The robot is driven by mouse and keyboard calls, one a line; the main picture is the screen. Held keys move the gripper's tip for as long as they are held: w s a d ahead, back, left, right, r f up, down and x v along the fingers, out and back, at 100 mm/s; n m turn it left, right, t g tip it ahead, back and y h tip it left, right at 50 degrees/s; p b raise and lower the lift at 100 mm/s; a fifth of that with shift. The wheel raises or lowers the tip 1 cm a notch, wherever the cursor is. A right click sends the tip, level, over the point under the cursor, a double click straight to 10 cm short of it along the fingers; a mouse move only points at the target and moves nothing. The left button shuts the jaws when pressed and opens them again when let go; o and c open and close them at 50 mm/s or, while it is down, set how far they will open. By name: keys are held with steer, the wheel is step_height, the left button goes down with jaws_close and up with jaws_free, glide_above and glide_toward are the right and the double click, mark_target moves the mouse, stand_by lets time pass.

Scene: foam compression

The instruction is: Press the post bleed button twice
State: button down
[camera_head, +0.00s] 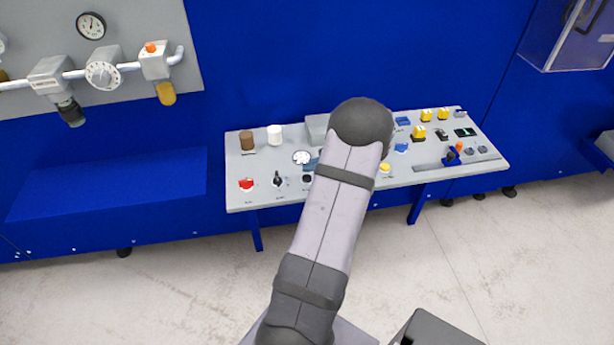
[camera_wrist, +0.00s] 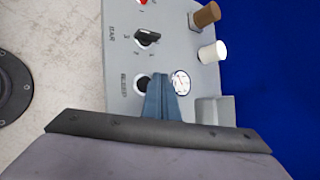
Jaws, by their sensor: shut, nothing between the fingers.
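In the wrist view, a dark round button (camera_wrist: 142,82) with a pale ring sits on the grey panel beside a label that seems to read "BLEED". My gripper (camera_wrist: 161,80) is shut and empty. Its blue fingers overlap the button's edge in the picture; I cannot tell whether they touch it. In the head view, the dark button (camera_head: 307,179) shows just left of my arm, and a bit of my blue gripper (camera_head: 312,164) shows above it. My arm hides the rest of the gripper.
A dial gauge (camera_wrist: 181,82) is close beside the fingers. A black rotary switch (camera_wrist: 147,38), a white knob (camera_wrist: 212,52) and a brown knob (camera_wrist: 207,14) stand on the control panel (camera_head: 240,200). Several yellow and blue controls lie right of my arm.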

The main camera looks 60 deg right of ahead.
mark_target(309, 181)
steer(key=shift+r+p, duration=1.15)
steer(key=shift+r, duration=0.85)
steer(key=shift+r, duration=0.1)
stand_by(1.0)
step_height(309, 181, up, 4)
steer(key=p, duration=1)
steer(key=shift+f, duration=0.2)
steer(key=shift+f, duration=0.1)
